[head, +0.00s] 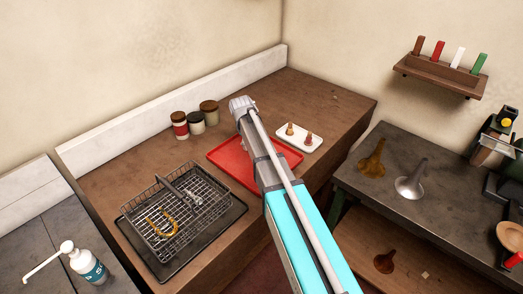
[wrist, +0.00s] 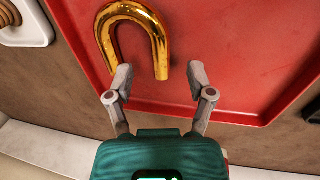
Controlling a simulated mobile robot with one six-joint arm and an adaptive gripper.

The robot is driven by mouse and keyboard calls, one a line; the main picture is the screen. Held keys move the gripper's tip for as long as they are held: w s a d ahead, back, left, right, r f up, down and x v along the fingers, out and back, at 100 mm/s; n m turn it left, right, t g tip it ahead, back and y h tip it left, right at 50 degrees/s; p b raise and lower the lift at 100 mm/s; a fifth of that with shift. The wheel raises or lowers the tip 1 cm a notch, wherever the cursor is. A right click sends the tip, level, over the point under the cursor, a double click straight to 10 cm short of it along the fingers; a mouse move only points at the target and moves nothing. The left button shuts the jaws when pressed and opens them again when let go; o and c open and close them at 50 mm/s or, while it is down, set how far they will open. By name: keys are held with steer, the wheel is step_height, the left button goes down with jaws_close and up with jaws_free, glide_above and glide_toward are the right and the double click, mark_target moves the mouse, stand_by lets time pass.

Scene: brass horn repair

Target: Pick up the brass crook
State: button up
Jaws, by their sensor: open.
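In the wrist view a shiny brass crook (wrist: 136,28), bent in a U, lies on a red tray (wrist: 250,60). My gripper (wrist: 159,78) is open and empty. The curve of the crook points away from my gripper. In the head view the red tray (head: 228,158) is partly covered by my arm, and the crook on it and my fingers are hidden.
Beside the tray is a white dish (head: 291,143) with small brown pieces. A wire basket (head: 192,222) holds a thin yellow U-shaped piece (head: 160,224) and other parts. Several jars (head: 196,122) stand behind. A white backsplash (head: 180,102) runs along the wooden counter (head: 315,95).

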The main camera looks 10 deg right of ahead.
steer(key=shift+w+d+f+b, duration=0.1)
steer(key=shift+f+b, duration=0.5)
steer(key=shift+f, duration=0.15)
steer(key=shift+w+d+f+b, duration=0.1)
steer(key=shift+f+b, duration=0.45)
steer(key=shift+f, duration=0.15)
steer(key=shift+c, duration=0.2)
jaws_close()
